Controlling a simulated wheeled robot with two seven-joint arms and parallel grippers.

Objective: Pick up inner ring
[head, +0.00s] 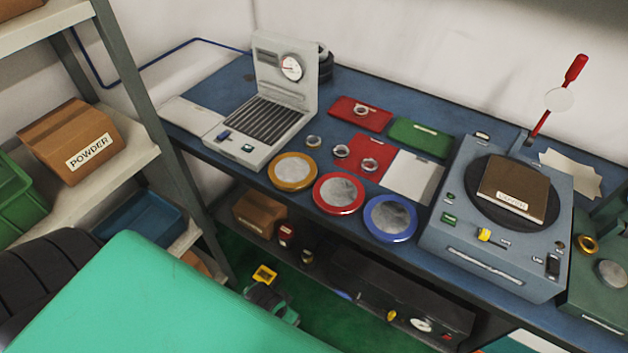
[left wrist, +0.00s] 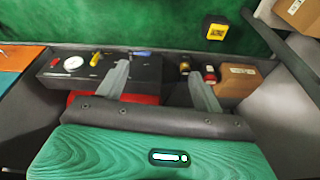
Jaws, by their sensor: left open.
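Several small silver rings lie on the blue bench in the head view. One ring (head: 361,110) is on the back red mat (head: 345,120). Another ring (head: 370,165) and a ring beside it (head: 341,151) lie at the front red mat (head: 352,142). A further ring (head: 314,141) sits left of them. I cannot tell which is the inner ring. My left gripper (left wrist: 160,88) shows in the left wrist view, its two grey fingers apart with nothing held. No ring is in that view. My right gripper is in neither view.
Yellow (head: 292,185), red (head: 338,209) and blue-rimmed discs (head: 390,232) line the bench front. A grey device with a gauge (head: 292,67) stands left, a machine (head: 455,245) right. The lower shelf holds a black box (left wrist: 75,72) and a brown box (left wrist: 240,80).

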